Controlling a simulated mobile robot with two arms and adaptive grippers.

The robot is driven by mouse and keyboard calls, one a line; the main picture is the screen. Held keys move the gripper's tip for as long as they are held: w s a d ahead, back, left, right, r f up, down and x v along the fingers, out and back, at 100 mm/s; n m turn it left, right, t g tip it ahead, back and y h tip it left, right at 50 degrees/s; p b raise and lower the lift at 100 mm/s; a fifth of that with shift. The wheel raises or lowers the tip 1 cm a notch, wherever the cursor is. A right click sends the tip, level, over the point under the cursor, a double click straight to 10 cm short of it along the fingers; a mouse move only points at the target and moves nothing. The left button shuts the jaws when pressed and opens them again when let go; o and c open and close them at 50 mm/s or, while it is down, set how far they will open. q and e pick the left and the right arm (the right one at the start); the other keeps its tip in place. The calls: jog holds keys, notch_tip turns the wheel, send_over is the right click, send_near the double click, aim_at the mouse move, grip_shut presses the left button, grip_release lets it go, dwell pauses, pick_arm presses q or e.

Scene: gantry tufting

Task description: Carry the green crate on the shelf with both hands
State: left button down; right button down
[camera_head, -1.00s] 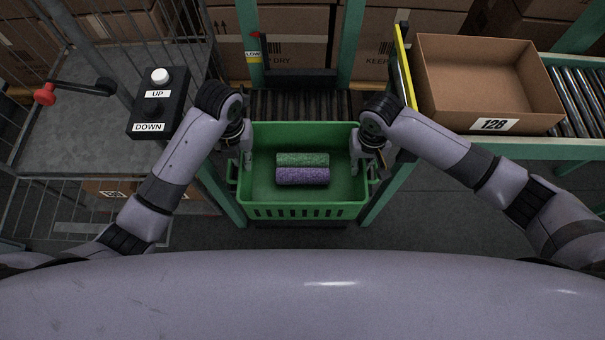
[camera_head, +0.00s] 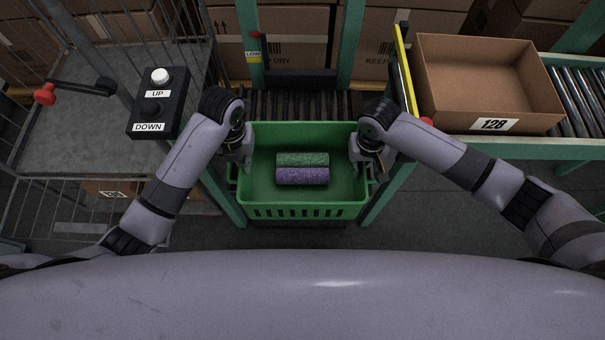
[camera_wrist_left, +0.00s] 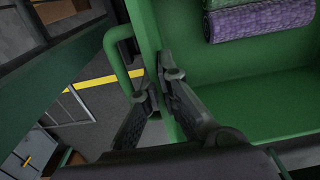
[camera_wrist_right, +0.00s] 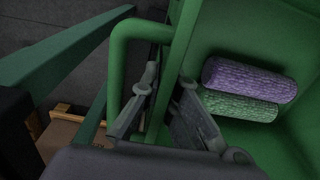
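The green crate (camera_head: 305,212) sits level on a roller conveyor shelf between green posts. It holds a green roll (camera_head: 303,159) and a purple roll (camera_head: 303,176) side by side. My left gripper (camera_head: 240,150) is at the crate's left wall, with one finger outside and one inside; in the left wrist view (camera_wrist_left: 158,82) the fingers pinch the rim beside the loop handle (camera_wrist_left: 116,55). My right gripper (camera_head: 365,155) straddles the right wall the same way; in the right wrist view (camera_wrist_right: 167,82) its fingers close in on the rim. Exact contact there is hard to see.
A control box with UP and DOWN labels (camera_head: 160,108) stands at left by a wire cage cart (camera_head: 75,140). An open cardboard box marked 128 (camera_head: 485,90) rests on the right conveyor (camera_head: 577,100). Cartons (camera_head: 295,45) stand behind the shelf.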

pick_arm(q)
jog(key=shift+w+r, duration=0.1)
jog(key=shift+r, duration=0.05)
pick_arm(e)
jog(key=shift+w+r, duration=0.1)
jog(key=shift+r, duration=0.1)
dwell(0.6)
